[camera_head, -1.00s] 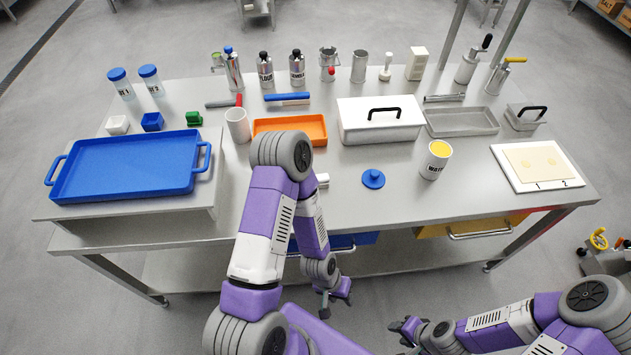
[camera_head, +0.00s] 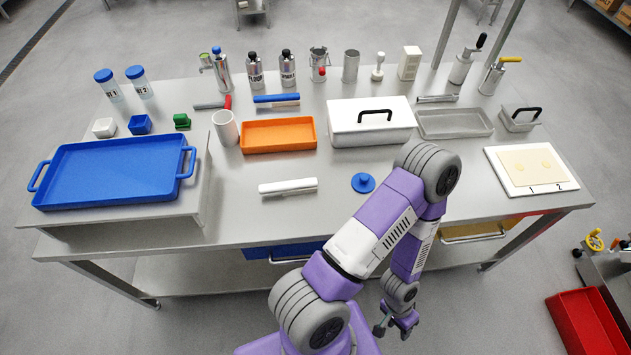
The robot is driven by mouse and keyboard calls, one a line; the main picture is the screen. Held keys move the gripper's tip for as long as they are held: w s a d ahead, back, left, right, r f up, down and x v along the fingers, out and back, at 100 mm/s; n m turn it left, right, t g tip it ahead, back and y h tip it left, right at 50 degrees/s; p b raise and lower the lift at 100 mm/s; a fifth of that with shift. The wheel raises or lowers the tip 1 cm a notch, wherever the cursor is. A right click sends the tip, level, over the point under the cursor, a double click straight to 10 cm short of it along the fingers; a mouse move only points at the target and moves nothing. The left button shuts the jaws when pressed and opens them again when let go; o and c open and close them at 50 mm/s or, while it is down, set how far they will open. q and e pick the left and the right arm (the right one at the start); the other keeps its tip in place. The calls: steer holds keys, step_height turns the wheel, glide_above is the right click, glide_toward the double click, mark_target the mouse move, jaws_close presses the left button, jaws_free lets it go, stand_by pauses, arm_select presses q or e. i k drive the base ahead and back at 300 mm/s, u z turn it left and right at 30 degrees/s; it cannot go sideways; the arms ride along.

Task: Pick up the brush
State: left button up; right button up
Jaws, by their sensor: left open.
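I cannot tell for certain which item is the brush. A flat tool with a blue upper edge and a tan lower strip (camera_head: 277,100) lies behind the orange tray and looks most like one. My left gripper (camera_head: 392,325) is open and empty, low in front of the table's front edge, well away from both. My left arm crosses the right-centre of the table in the view. My right gripper is out of view.
A blue tray (camera_head: 112,172) sits on a raised stand at left. The orange tray (camera_head: 279,135), a white lidded box (camera_head: 372,135) and a grey tray (camera_head: 455,123) fill the middle. A white cylinder (camera_head: 288,187) and blue lid (camera_head: 363,183) lie in front. Bottles and canisters line the back.

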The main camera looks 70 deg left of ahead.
mark_target(305, 185)
steer(key=i, duration=0.2)
steer(key=u, duration=1.15)
